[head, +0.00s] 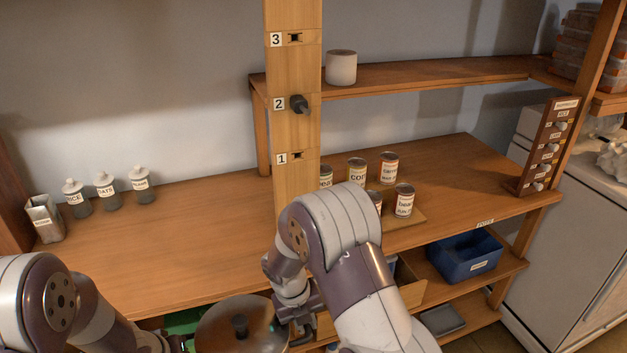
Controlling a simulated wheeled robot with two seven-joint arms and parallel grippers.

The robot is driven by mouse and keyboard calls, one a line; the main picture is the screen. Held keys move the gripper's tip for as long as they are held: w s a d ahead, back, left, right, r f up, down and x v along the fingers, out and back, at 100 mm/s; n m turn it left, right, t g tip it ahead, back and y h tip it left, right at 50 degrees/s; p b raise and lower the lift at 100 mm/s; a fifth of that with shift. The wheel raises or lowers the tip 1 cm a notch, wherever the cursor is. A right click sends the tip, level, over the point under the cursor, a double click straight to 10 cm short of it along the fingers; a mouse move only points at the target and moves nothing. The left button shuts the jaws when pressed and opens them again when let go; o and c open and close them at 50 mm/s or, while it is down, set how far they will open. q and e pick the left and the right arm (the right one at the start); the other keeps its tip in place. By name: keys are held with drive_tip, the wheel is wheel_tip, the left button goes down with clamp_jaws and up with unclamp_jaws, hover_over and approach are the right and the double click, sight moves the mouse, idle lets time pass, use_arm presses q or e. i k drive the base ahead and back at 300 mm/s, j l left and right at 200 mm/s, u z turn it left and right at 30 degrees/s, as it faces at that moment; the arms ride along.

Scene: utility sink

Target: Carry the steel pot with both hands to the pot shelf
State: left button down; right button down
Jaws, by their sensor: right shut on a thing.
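The steel pot (238,335) is at the bottom edge of the head view, with a round lid and dark knob on top; its lower part is cut off. My right gripper (303,325) is at the pot's right side, shut on its handle, partly hidden by my right arm. My left arm comes in at the lower left, but its gripper fingers do not show. A wooden counter with a small label (485,223) on its front edge stands ahead; the label is too small to read surely.
Several cans (404,201) stand on the counter behind my right arm. Jars (107,185) and a metal tin (44,218) stand at left. A numbered wooden post (294,130) rises mid-counter. A blue bin (464,257) sits on the lower shelf. The counter's left middle is clear.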

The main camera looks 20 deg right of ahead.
sight(460, 196)
drive_tip(key=i+l, duration=0.1)
drive_tip(key=l, duration=2.65)
drive_tip(key=i+l, duration=0.1)
drive_tip(key=l, duration=0.25)
drive_tip(key=i+l, duration=0.1)
drive_tip(key=l, duration=0.2)
drive_tip(key=i+l, duration=0.1)
drive_tip(key=l, duration=0.25)
drive_tip(key=i+l, duration=0.1)
drive_tip(key=l, duration=0.2)
drive_tip(key=i+l, duration=0.5)
drive_tip(key=i, duration=0.15)
drive_tip(key=j+u, duration=0.05)
